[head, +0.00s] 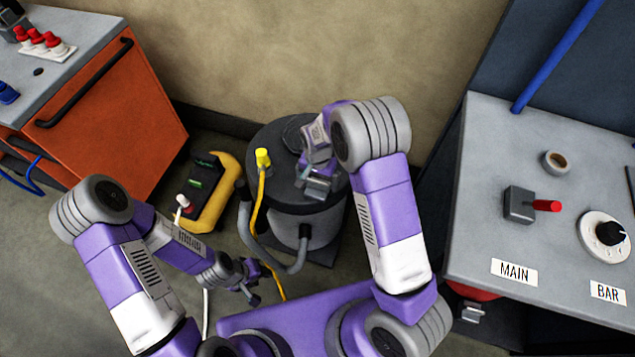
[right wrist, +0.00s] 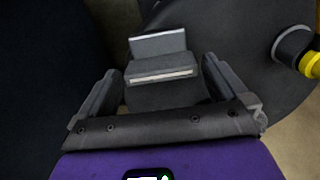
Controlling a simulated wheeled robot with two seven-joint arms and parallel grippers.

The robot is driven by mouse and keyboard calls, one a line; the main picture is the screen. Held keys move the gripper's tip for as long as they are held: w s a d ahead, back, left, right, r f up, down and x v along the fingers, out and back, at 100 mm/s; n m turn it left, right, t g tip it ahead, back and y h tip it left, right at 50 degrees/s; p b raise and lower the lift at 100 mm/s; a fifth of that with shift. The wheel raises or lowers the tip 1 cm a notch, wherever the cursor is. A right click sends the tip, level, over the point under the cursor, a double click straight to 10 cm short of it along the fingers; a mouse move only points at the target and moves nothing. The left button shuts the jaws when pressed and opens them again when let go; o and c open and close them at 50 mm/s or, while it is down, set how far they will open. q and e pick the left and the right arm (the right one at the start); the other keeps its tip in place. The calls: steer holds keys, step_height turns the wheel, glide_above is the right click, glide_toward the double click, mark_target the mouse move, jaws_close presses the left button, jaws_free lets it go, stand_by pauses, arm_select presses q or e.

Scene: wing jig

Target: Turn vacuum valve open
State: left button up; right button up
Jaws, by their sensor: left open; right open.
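A grey valve block (head: 518,205) with a red lever (head: 547,205) sits on the grey panel at the right, above the MAIN label (head: 514,271). The lever points right. My right gripper (head: 318,190) is over the lid of a dark round drum (head: 275,190), well left of that valve. In the right wrist view my right gripper (right wrist: 160,70) is open, with a grey block-like part (right wrist: 158,62) between its fingers; I cannot tell whether they touch it. My left gripper (head: 250,281) is open and empty, low in front of the drum.
A yellow-tipped fitting (head: 263,158) and a grey hose (head: 246,225) are on the drum. A yellow and black device (head: 212,195) stands on the floor to its left. An orange cabinet (head: 125,120) is at the left. A round black knob (head: 609,233) is above the BAR label (head: 608,291).

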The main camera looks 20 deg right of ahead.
steer(key=shift+f, duration=0.8)
steer(key=c, duration=0.8)
steer(key=shift+c, duration=0.2)
